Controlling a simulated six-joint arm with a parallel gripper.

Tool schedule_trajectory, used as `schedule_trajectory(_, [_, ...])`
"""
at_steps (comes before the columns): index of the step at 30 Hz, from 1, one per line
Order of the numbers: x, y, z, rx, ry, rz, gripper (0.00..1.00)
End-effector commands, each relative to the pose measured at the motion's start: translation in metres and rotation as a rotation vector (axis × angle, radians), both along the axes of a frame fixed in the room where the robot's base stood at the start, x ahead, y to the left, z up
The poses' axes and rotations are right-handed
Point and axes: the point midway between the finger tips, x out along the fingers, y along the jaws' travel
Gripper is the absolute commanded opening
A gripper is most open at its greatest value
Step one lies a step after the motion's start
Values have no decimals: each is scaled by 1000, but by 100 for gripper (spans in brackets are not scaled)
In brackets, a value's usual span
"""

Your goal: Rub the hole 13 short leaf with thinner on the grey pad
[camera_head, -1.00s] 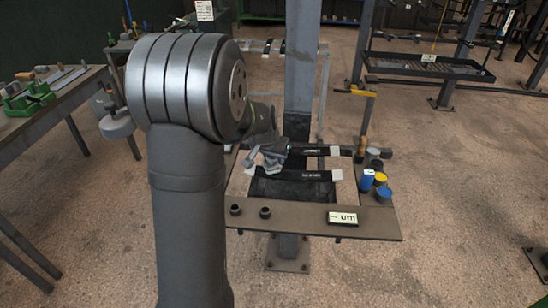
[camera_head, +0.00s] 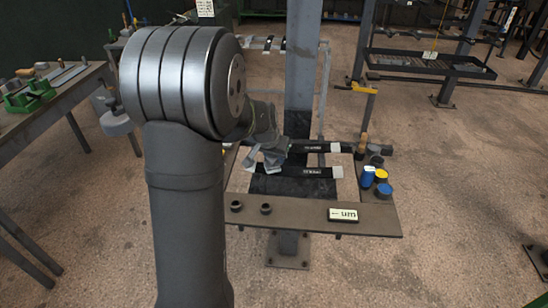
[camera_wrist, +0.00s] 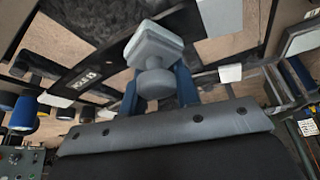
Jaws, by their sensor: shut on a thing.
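My gripper (camera_wrist: 157,92) is shut on the knob of a light grey square pad (camera_wrist: 155,45), held out in front of the wrist. In the head view my gripper (camera_head: 268,160) is over the left part of the bench board. Two black leaves with pale ends lie across it: a far leaf (camera_head: 318,148) and a near leaf (camera_head: 310,172). The gripper hides their left parts. A small label (camera_wrist: 85,79) shows on a leaf in the wrist view. Labels are too small to read, so I cannot tell which leaf is hole 13's. Whether the pad touches a leaf is unclear.
Blue (camera_head: 367,177) and yellow-topped (camera_head: 381,176) containers stand at the board's right edge. Two small dark cups (camera_head: 266,208) and a white sign (camera_head: 343,215) are on the front strip. A grey post (camera_head: 302,70) rises behind the board.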

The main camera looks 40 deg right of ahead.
Motion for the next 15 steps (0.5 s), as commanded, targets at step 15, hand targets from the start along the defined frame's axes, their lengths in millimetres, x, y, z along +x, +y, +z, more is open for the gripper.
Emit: schedule_trajectory(15, [9, -8, 0, 0, -1, 0, 6])
